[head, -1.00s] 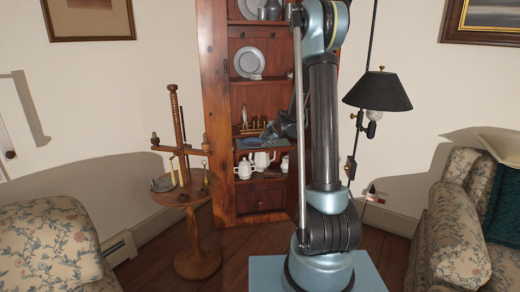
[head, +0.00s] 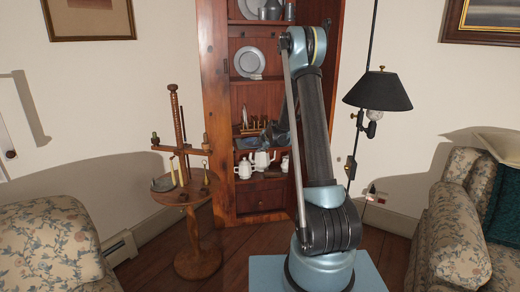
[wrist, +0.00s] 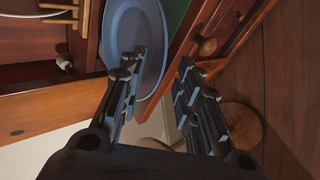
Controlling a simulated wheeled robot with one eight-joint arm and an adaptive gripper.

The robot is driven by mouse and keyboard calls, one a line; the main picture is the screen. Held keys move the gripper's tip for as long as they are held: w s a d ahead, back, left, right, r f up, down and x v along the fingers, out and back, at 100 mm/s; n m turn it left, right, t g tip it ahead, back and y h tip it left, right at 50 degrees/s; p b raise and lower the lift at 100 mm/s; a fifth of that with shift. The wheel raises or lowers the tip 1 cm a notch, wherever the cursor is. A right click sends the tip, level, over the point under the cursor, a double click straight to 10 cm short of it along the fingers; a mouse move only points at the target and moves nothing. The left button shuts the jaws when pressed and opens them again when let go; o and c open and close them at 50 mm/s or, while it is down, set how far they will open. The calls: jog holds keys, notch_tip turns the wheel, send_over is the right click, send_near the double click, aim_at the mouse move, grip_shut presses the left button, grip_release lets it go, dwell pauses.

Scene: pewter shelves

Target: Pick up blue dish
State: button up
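The blue dish (wrist: 150,42) is a smooth oval plate with a raised rim, at the upper middle of the wrist view. My gripper (wrist: 157,68) is open, its two dark fingers apart. The dish's near rim shows between the fingers, and the left finger overlaps the dish in the picture; I cannot tell whether they touch. In the head view my gripper (head: 272,133) is small and dark at the cupboard's middle shelf. A bluish patch (head: 247,130) beside it may be the dish, too small to be sure.
White pitchers (head: 262,160) stand on the shelf below. A metal plate (head: 249,61) stands on the shelf above. A wooden candle stand (head: 198,262) is left of the cupboard (head: 217,110), and a lamp (head: 378,90) is right. Wooden knobs (wrist: 207,46) are near the right finger.

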dwell(0.3)
grip_shut()
